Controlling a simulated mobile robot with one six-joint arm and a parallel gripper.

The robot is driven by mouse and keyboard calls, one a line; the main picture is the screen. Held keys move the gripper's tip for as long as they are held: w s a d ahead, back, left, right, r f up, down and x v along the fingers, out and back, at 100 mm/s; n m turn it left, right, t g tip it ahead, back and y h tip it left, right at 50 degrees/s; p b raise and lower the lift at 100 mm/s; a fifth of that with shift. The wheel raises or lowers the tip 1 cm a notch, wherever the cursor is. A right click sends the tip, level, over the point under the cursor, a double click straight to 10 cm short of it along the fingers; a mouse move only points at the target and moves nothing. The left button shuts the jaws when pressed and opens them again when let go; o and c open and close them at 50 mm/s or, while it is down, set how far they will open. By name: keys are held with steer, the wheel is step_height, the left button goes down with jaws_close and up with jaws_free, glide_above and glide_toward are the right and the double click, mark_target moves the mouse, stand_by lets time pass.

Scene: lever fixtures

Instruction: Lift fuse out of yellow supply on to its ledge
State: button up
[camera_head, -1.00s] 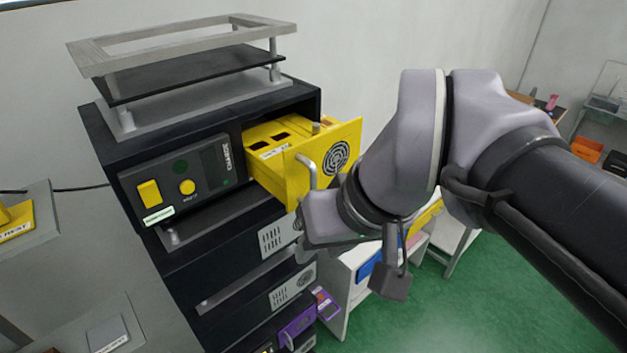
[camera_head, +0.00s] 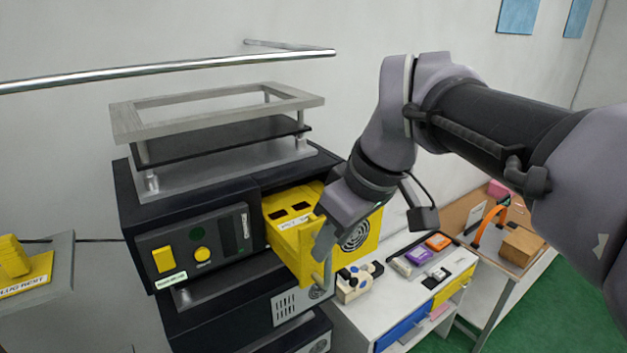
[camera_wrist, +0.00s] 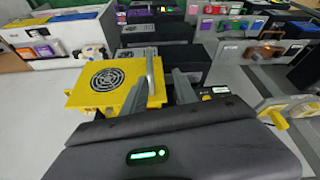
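The yellow supply (camera_head: 292,240) is pulled part way out of the black rack. My gripper (camera_head: 322,245) is at the handle in the head view. In the wrist view my gripper (camera_wrist: 160,95) has its fingers apart, with the handle (camera_wrist: 152,68) close to them; I cannot tell whether they touch. I cannot make out the fuse; my wrist covers part of the supply's top. I cannot identify its ledge.
The black rack (camera_head: 145,215) carries a grey frame (camera_head: 130,125) on top. A metal rail (camera_head: 170,70) crosses above. A grey stand with a yellow block (camera_head: 14,258) is at left. A white bench (camera_head: 375,322) with small parts stands at right.

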mark_target(325, 266)
steer(key=b+x, duration=0.2)
steer(key=x, duration=0.1)
steer(key=b+x, duration=0.2)
steer(key=x, duration=0.1)
steer(key=d+b+x, duration=0.1)
steer(key=b+x, duration=0.1)
steer(key=x, duration=0.2)
steer(key=shift+w, duration=0.25)
steer(key=shift+w+d+f, duration=0.1)
steer(key=shift+w+d, duration=0.25)
steer(key=shift+w, duration=0.15)
steer(key=shift+s+a, duration=0.2)
steer(key=shift+s, duration=0.1)
steer(key=c, duration=0.4)
jaws_close()
steer(key=shift+w+d, duration=0.1)
steer(key=shift+w, duration=0.05)
